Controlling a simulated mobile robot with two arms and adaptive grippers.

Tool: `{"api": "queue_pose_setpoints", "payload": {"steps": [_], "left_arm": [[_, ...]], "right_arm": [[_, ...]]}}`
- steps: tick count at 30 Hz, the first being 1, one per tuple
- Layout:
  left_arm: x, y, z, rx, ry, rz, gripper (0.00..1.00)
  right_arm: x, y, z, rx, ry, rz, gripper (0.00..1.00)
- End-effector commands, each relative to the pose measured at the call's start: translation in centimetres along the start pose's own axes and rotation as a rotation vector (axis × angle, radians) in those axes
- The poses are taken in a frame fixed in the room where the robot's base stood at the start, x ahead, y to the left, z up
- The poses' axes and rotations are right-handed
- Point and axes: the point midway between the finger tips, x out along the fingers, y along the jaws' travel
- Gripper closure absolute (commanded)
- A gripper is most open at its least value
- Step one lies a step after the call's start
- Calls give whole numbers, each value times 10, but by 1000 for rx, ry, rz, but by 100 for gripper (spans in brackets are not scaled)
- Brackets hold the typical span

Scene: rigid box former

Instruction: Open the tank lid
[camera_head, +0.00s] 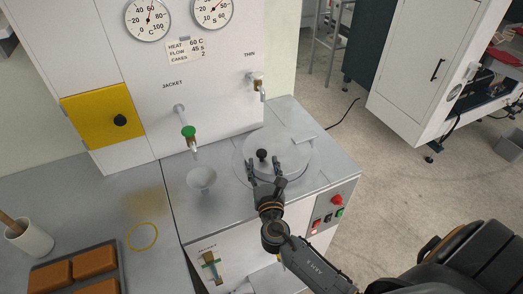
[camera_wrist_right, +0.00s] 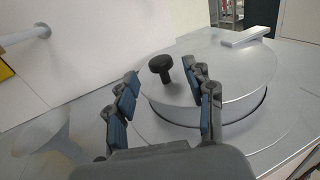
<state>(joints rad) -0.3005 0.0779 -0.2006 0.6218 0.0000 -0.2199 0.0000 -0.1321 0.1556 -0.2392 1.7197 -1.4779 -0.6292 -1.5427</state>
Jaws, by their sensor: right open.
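The tank lid (camera_head: 292,148) is a round grey disc with a black knob (camera_head: 262,155) on its near-left part. The lid (camera_wrist_right: 240,85) lies flat and looks shut on the tank top in both views. My right gripper (camera_head: 264,165) is open at the lid's near-left side, with its fingertips close to the knob. In the right wrist view, the knob (camera_wrist_right: 160,66) stands beyond and between the two blue-padded fingers (camera_wrist_right: 162,82); I cannot see contact. My left gripper is not in view.
A wall panel (camera_head: 210,90) with gauges and taps stands behind. A small funnel (camera_head: 202,179) is left of the lid. A flat hinge-like bar (camera_head: 305,139) sits at the lid's far right. Buttons (camera_head: 337,200) are on the front panel. A tray of brown blocks (camera_head: 75,280) is at lower left.

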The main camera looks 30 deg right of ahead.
Motion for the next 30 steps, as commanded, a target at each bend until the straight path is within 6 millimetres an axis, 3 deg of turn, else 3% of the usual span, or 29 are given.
{"api": "queue_pose_setpoints", "payload": {"steps": [3,9,20,21,28,30], "left_arm": [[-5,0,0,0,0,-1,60],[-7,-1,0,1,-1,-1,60],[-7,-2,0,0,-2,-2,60],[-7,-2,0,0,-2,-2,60],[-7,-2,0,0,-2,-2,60],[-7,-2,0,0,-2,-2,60]], "right_arm": [[24,0,2,0,-1,-1,47],[46,0,0,2,0,0,47],[52,0,-1,2,1,0,47],[52,0,0,2,1,0,49],[52,0,0,2,1,0,96],[52,0,0,2,1,0,100]]}}
